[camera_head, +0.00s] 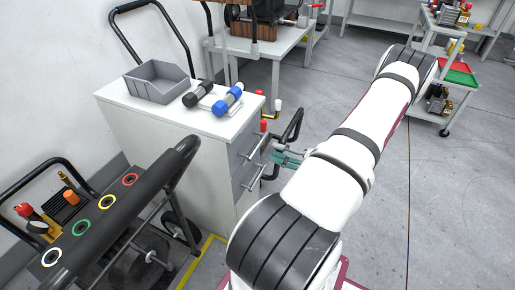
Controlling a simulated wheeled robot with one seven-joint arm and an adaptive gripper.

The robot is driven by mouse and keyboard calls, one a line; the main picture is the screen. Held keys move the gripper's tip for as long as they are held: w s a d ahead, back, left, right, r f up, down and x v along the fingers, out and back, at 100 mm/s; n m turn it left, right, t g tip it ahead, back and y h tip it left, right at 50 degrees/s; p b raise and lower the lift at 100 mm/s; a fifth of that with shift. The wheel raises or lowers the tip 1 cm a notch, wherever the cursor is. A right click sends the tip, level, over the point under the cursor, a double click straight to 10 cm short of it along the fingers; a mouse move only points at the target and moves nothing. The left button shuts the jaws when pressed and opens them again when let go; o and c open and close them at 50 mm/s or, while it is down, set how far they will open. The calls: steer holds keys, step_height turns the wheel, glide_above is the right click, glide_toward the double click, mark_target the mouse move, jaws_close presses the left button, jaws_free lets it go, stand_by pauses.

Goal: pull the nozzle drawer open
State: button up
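A white cabinet (170,140) stands left of centre. Its grey drawer fronts (242,150) face right, with one bar handle (254,146) above another handle (255,178). I see no label that tells which drawer is the nozzle drawer. The drawers look closed. My gripper (279,157), with teal parts, is just right of the drawer fronts, near the two handles. The arm hides part of it, and the fingers are too small to tell whether they are open or touch a handle.
A grey bin (157,82), a black cylinder (198,94) and a blue one (228,100) are on the cabinet top. A black-handled cart (110,215) with coloured rings stands at the front left. A shelf trolley (456,74) is at the back right. The right floor is clear.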

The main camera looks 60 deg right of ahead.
mark_target(259, 144)
steer(key=w, duration=0.2)
steer(key=w+b, duration=0.1)
steer(key=w, duration=0.4)
steer(key=shift+w+a, duration=0.3)
jaws_close()
